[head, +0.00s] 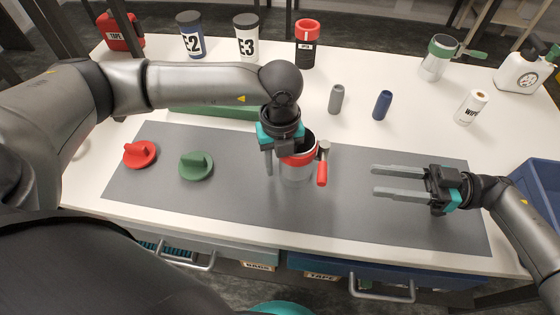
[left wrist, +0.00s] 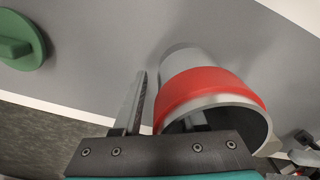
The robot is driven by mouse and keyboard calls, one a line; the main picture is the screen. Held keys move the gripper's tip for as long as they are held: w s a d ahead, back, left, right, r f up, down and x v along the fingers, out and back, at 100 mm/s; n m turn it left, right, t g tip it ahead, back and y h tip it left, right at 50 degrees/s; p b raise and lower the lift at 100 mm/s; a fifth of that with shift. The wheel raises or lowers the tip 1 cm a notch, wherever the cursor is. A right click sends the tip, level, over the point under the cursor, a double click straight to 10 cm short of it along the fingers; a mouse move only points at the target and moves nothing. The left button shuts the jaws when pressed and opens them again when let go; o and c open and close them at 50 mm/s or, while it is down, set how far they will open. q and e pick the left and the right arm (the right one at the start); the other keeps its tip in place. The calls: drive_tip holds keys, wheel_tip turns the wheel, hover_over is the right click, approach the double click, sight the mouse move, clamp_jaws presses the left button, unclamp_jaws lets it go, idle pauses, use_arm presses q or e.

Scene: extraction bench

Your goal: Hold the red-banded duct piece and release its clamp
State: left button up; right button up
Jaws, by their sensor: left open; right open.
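The red-banded duct piece (head: 295,176) stands on the grey mat, a metal cylinder with a red band near its open top. Its clamp (head: 322,165) has a red lever hanging down on the right side. My left gripper (head: 279,165) is open over the duct's left rim. In the left wrist view, one finger is outside the duct's red band (left wrist: 210,90) and the other appears inside its mouth; no grip shows.
A red knobbed disc (head: 140,154) and a green one (head: 196,166) lie on the mat's left. A green box (head: 215,111) lies behind the left arm. Grey (head: 336,99) and blue (head: 382,105) cylinders stand behind the mat. The mat (head: 230,215) is clear in front.

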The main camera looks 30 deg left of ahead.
use_arm(q)
clamp_jaws()
idle(0.3)
idle(2.0)
